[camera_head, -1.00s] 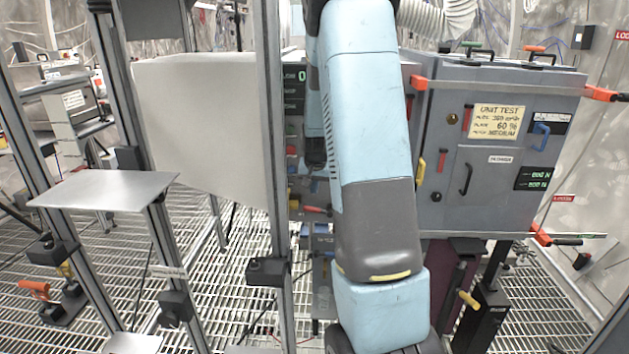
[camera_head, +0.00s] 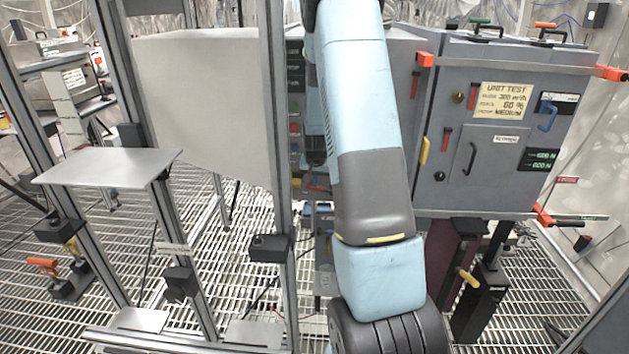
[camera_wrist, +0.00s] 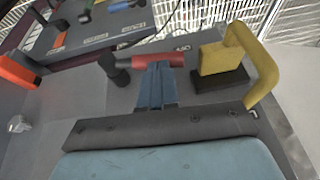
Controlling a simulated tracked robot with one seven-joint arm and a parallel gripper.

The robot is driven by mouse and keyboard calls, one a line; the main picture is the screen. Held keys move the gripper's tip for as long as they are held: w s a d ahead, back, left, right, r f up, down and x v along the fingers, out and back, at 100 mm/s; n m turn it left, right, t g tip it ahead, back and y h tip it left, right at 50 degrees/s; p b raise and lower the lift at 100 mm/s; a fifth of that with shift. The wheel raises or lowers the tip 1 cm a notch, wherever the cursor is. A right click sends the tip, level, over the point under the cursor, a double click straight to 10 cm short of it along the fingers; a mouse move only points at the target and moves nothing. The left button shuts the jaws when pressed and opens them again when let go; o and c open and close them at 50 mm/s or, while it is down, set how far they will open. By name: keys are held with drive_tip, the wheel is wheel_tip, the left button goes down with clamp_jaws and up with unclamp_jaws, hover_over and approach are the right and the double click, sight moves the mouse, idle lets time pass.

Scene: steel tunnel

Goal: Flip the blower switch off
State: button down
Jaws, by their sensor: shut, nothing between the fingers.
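In the wrist view a red lever (camera_wrist: 158,61) with a dark round pivot (camera_wrist: 115,69) lies across a grey panel, with a small label at its right end. No readable word marks it as the blower switch. My gripper (camera_wrist: 155,70) is shut and empty, its blue-grey fingertips at the lower edge of the red lever; I cannot tell if they touch. In the head view my arm hides the gripper. A grey cabinet (camera_head: 510,150) to the right carries a red lever (camera_head: 415,84) on its left edge and another (camera_head: 446,140) on its front.
A yellow handle (camera_wrist: 266,75) stands out close to the right of the fingers in the wrist view. An orange part (camera_wrist: 17,72) is at the left. In the head view metal posts (camera_head: 268,120) and a pale board (camera_head: 200,100) stand left of my arm.

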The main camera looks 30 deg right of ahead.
drive_tip(key=shift+w+a+f, duration=0.3)
drive_tip(key=shift+a+f, duration=0.2)
drive_tip(key=shift+f, duration=0.3)
drive_tip(key=shift+r, duration=0.15)
drive_tip(key=w+a+v, duration=0.1)
drive_tip(key=w+v, duration=0.1)
drive_tip(key=v, duration=1.2)
drive_tip(key=shift+a+r, duration=0.2)
drive_tip(key=shift+r, duration=0.4)
